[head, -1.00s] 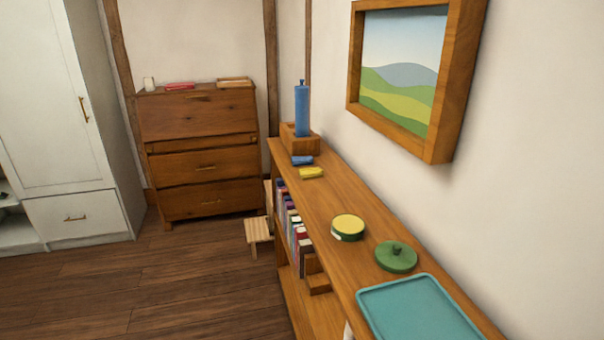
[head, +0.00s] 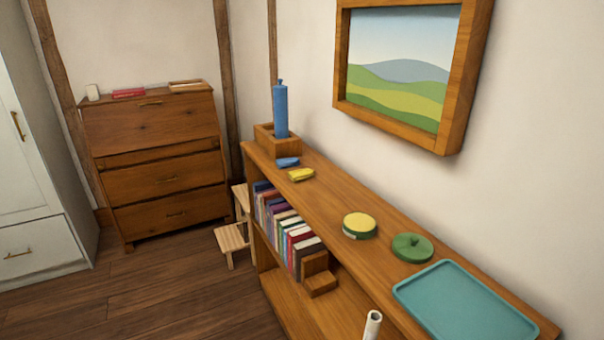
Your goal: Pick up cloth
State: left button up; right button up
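Two small folded pieces that look like cloths lie on top of the long wooden shelf unit (head: 335,212). One is blue (head: 288,162) and one is yellow (head: 301,174). They lie close together near the far end, in front of a wooden box holding a tall blue bottle-like object. I cannot tell for sure that either is cloth. Neither of my grippers is in view.
Nearer on the shelf top are a yellow-topped round tin (head: 359,225), a green lidded round object (head: 412,247) and a teal tray (head: 466,302). A white tube (head: 372,325) rises at the shelf's front. A small wooden step stool (head: 233,238) stands at the far end. Floor at left is clear.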

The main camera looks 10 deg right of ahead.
aim_at(296, 176)
jog(key=i+j+z, duration=0.15)
jog(key=j, duration=0.15)
jog(key=i+j+z, duration=0.1)
jog(key=j, duration=0.15)
jog(key=i+j+z, duration=0.15)
jog(key=j, duration=0.2)
jog(key=i+j+z, duration=0.3)
jog(key=i+j, duration=0.15)
jog(key=j, duration=0.15)
jog(key=i+j+z, duration=0.15)
jog(key=j, duration=0.2)
jog(key=i+j+z, duration=0.15)
jog(key=j, duration=0.2)
jog(key=i+j+z, duration=0.15)
jog(key=j, duration=0.25)
jog(key=i+j, duration=0.15)
jog(key=j, duration=0.15)
jog(key=i+j, duration=0.1)
jog(key=j, duration=0.15)
jog(key=i+j+z, duration=0.1)
jog(key=j, duration=0.2)
